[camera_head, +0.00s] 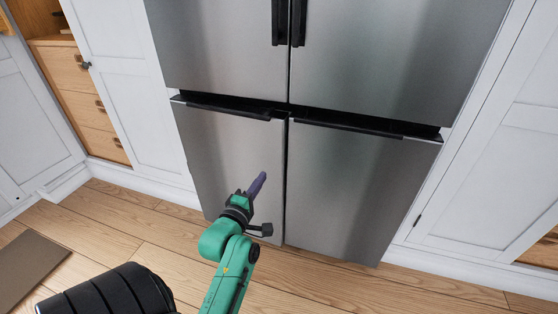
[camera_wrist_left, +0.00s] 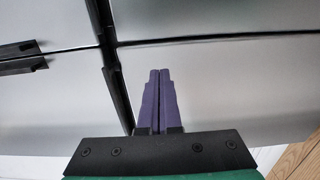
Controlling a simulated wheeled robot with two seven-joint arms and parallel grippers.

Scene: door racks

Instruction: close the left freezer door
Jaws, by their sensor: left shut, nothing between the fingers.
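The left freezer door (camera_head: 228,148) is the lower left steel panel of the fridge, with a black handle strip (camera_head: 222,108) along its top. It stands nearly in line with the right freezer door (camera_head: 345,185); a dark seam runs between them, and I cannot tell whether a small gap remains. My left gripper (camera_head: 262,176) is in front of the left freezer door, shut and empty, fingers pointing toward the steel. In the left wrist view its purple fingers (camera_wrist_left: 159,75) are together before a steel panel; contact cannot be told. My right gripper is not in view.
The upper fridge doors (camera_head: 390,55) look shut, with black vertical handles in the middle. White cabinets (camera_head: 125,85) and wooden drawers (camera_head: 85,100) stand to the left, white panels (camera_head: 500,150) to the right. The wooden floor (camera_head: 145,225) is clear before the fridge; a brown mat (camera_head: 28,268) lies left.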

